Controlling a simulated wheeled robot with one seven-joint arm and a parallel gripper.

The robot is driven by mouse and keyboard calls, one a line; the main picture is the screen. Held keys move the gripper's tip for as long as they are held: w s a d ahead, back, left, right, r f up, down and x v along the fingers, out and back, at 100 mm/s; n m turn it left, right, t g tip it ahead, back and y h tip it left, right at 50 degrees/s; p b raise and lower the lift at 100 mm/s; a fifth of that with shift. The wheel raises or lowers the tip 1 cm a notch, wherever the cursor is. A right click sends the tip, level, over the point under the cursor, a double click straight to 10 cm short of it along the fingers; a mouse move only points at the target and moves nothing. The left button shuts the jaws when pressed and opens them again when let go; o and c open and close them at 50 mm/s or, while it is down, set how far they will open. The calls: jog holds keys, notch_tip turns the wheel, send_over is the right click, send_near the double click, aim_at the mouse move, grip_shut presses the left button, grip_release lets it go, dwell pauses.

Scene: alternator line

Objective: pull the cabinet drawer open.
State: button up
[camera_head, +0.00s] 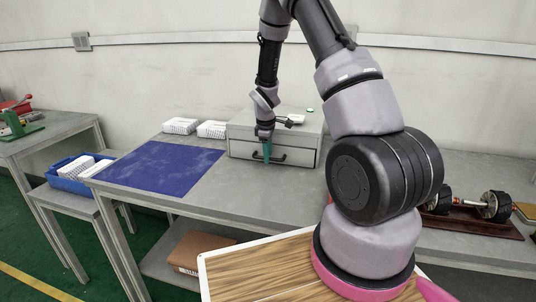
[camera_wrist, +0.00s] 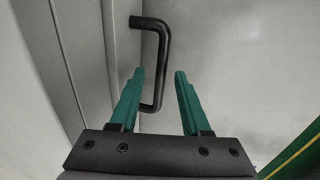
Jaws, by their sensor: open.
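The small grey cabinet (camera_head: 242,122) stands on the long grey table against the wall. Its drawer front (camera_head: 300,158) faces me, with no clear gap around it in the head view. The black bar handle (camera_wrist: 166,50) is seen close up in the wrist view; part of it shows in the head view (camera_head: 283,158). My gripper (camera_wrist: 160,75) has green fingers and is open, at the handle in front of the drawer. In the wrist view the bar passes between the two fingers, apart from the right one. Whether the left finger touches it I cannot tell.
A blue mat (camera_head: 160,168) lies on the table left of the cabinet, with white trays (camera_head: 180,126) behind it. A small light-coloured item (camera_head: 292,119) sits on the cabinet. A shaft assembly (camera_head: 495,206) lies at the right. The table in front of the cabinet is clear.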

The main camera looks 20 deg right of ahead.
grip_shut()
dwell(1.3)
